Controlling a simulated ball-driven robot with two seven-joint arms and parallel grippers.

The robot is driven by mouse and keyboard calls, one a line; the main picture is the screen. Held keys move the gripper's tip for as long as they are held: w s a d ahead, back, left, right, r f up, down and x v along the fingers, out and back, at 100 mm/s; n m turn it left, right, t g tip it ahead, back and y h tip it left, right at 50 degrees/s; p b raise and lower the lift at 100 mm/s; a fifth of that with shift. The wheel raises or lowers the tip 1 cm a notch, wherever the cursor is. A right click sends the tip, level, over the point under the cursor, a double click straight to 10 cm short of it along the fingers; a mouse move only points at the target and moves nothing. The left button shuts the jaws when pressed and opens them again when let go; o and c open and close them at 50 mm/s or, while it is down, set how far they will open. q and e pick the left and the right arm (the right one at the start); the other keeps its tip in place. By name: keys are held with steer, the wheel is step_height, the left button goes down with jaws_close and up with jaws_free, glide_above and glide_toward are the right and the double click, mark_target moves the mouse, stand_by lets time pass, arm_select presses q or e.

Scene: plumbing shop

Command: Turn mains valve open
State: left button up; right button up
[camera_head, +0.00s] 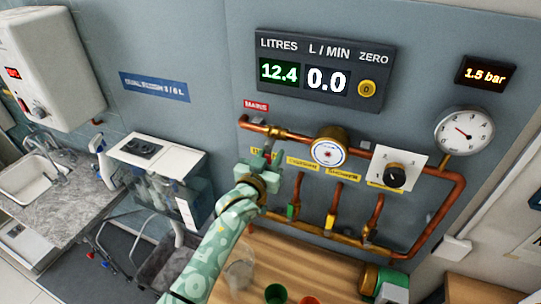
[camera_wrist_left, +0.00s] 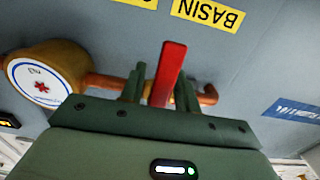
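The mains valve's red lever (camera_wrist_left: 168,72) shows in the left wrist view, standing across the copper pipe (camera_wrist_left: 207,95). My left gripper (camera_wrist_left: 160,88) is open, with one green finger on either side of the lever; I cannot tell whether either finger touches it. In the head view my left gripper (camera_head: 262,164) is at the upper pipe below the red MAINS label (camera_head: 256,105), and hides most of the valve. The display (camera_head: 318,77) reads 12.4 litres and 0.0 L/min. My right gripper is not in view.
A round brass meter (camera_head: 329,150) sits on the pipe right of my gripper. Below hang branch taps (camera_head: 331,210) over a wooden bench (camera_head: 275,262) with cups. A pressure gauge (camera_head: 464,131) is at right; a water tank (camera_head: 160,180) stands at left.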

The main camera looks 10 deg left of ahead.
arm_select(q)
steer(key=c, duration=0.5)
jaws_close()
steer(key=shift+w+a+r+m+p, duration=0.15)
steer(key=shift+a+m+p, duration=0.25)
steer(key=shift+m, duration=0.75)
steer(key=shift+a+r+m+p, duration=0.1)
steer(key=shift+a+m+p, duration=0.3)
steer(key=shift+m, duration=0.7)
steer(key=shift+w+a+r+m+p, duration=0.15)
steer(key=shift+a+m+p, duration=0.25)
steer(key=shift+m, duration=0.75)
steer(key=shift+a, duration=0.1)
steer(key=o, duration=0.8)
jaws_free()
